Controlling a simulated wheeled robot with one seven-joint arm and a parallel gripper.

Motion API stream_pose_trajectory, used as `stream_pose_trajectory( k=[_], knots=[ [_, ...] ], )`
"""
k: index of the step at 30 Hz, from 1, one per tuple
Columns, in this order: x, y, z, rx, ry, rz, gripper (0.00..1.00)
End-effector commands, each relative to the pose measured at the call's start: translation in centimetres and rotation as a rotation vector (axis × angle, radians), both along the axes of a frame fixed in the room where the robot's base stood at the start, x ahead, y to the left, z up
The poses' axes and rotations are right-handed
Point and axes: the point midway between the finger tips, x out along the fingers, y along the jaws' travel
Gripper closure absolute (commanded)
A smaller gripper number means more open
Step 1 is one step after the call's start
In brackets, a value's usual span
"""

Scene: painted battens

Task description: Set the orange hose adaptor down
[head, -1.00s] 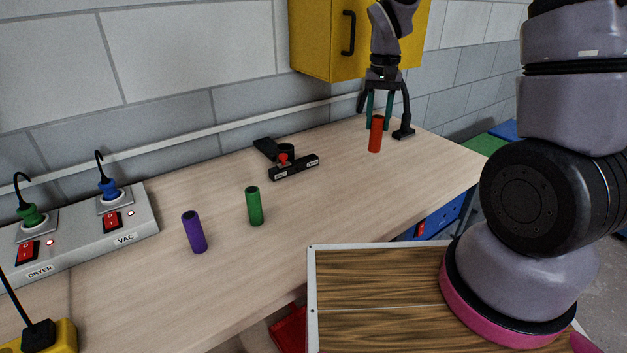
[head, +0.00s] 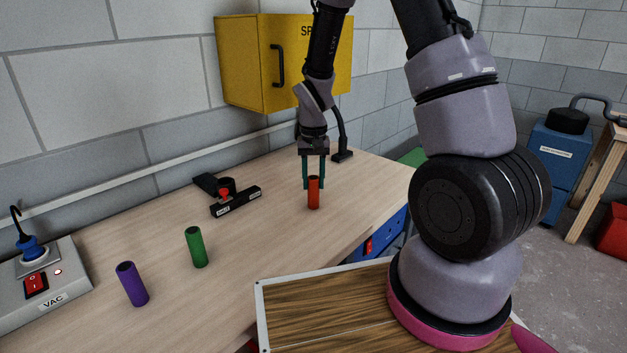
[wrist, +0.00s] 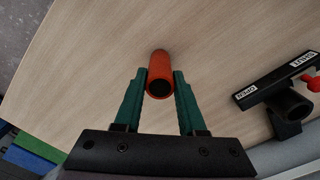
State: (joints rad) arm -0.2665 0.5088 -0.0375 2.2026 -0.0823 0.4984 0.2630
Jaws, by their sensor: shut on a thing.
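The orange hose adaptor (head: 314,194) is an upright orange-red tube over the right part of the wooden worktop (head: 265,262). My gripper (head: 314,184) points down from above with its green fingers shut on the tube's upper part. In the wrist view the adaptor (wrist: 160,66) sits between the two fingertips (wrist: 160,82), its dark open end facing the camera. Its lower end is at or very close to the worktop; I cannot tell whether it touches.
A black valve fitting with a red knob (head: 236,202) lies left of the adaptor. A green tube (head: 196,247) and a purple tube (head: 132,284) stand nearer. A yellow cabinet (head: 245,62) hangs behind. The worktop around the adaptor is clear.

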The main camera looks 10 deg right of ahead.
Motion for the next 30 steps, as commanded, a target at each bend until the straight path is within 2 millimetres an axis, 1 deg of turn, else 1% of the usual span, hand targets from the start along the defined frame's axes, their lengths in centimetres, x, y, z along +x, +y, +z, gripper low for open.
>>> stream_pose_trajectory(
  k=[3,4,6,15,17,19,23,30],
  knots=[
    [0.0,0.0,-0.3,0.000,0.001,0.000,1.00],
    [0.0,0.0,-0.3,0.000,0.000,0.000,0.53],
    [0.0,0.0,-0.3,0.000,0.000,0.000,0.30],
    [0.0,0.0,-0.2,0.000,0.000,0.000,0.30],
    [0.0,0.0,0.1,0.000,-0.001,0.000,0.30],
    [0.1,0.0,0.7,0.000,-0.001,0.000,0.30],
    [0.1,0.0,3.0,0.001,-0.005,0.000,0.30],
    [0.1,0.0,8.2,0.001,-0.005,0.000,0.30]
  ],
)
